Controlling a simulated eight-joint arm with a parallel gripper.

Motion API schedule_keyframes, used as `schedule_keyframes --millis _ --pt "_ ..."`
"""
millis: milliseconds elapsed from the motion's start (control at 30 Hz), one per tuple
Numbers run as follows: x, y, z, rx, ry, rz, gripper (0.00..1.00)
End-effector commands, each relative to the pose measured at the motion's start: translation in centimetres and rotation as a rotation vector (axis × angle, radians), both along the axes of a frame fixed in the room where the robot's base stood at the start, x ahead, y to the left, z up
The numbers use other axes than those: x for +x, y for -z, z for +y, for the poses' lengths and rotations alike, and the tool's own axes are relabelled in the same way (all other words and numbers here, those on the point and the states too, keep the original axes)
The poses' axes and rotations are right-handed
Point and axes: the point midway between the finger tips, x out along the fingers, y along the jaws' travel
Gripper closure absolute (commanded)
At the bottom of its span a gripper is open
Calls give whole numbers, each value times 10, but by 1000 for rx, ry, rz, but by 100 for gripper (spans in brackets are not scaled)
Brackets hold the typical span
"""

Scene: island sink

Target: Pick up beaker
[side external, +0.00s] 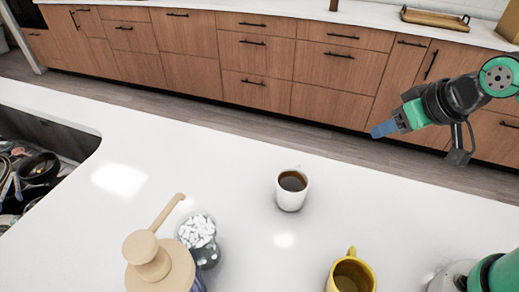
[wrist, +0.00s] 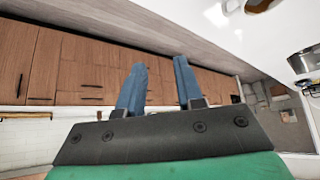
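A clear glass container with white pieces in it (side external: 198,236), which looks like the beaker, stands on the white counter in the side view. It is beside a beige pump dispenser (side external: 160,265) that partly overlaps it. My gripper (side external: 380,129) is in the air at the upper right, well apart from the container. In the wrist view my gripper (wrist: 160,63) has its two blue fingers spread, with nothing between them.
A white mug of dark liquid (side external: 292,189) stands mid-counter. A yellow mug (side external: 351,273) is at the front. A sink with dark pans (side external: 38,170) is at the left. Wooden cabinets (side external: 190,50) line the back. The counter between the white mug and the container is clear.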

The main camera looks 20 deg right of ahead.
Motion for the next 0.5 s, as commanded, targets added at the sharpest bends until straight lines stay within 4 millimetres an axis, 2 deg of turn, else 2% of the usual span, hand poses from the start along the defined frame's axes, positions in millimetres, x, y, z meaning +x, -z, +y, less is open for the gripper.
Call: schedule_keyframes --millis 33,200,233,500 --pt "0 0 0 0 0 0 52" --pt "0 0 0 0 0 0 3" --pt "0 0 0 0 0 0 0" --pt "2 0 3 20 7 7 0"
